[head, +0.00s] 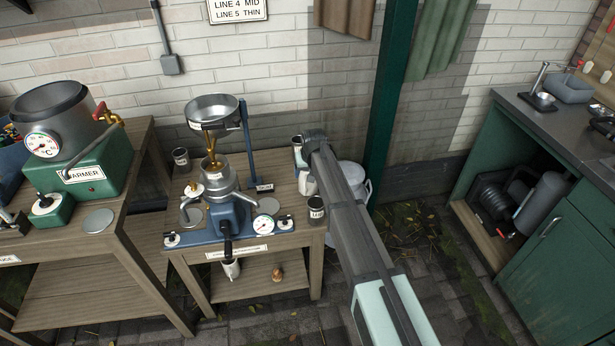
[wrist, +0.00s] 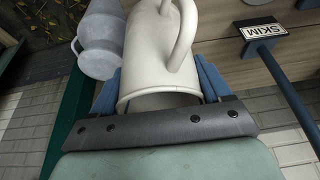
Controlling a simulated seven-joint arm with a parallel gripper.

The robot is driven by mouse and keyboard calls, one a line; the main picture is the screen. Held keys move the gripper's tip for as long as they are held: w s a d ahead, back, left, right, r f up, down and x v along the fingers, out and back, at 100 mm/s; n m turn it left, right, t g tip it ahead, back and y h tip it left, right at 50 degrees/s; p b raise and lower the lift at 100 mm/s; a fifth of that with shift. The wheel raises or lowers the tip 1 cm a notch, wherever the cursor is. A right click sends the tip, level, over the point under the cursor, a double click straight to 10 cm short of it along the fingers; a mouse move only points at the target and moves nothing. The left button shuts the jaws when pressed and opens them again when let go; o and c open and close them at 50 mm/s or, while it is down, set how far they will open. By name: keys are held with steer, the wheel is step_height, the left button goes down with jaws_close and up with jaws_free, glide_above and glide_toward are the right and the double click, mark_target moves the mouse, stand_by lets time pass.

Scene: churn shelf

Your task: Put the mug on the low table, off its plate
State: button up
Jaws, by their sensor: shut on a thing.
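In the wrist view my gripper (wrist: 160,85) is shut on a cream mug (wrist: 152,55), with a blue finger on each side of its body. The mug's handle faces up in that picture, and its open rim is near the gripper's palm. I cannot tell whether the mug touches the tabletop.
A blue separator (head: 228,212) with a metal bowl fills the table's middle. A SKIM sign (head: 265,187) is beside the mug. A green post (head: 385,120) rises behind my arm.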

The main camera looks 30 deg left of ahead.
steer(key=shift+f, duration=1.3)
steer(key=shift+f, duration=0.1)
steer(key=o, duration=1.4)
steer(key=v, duration=1.2)
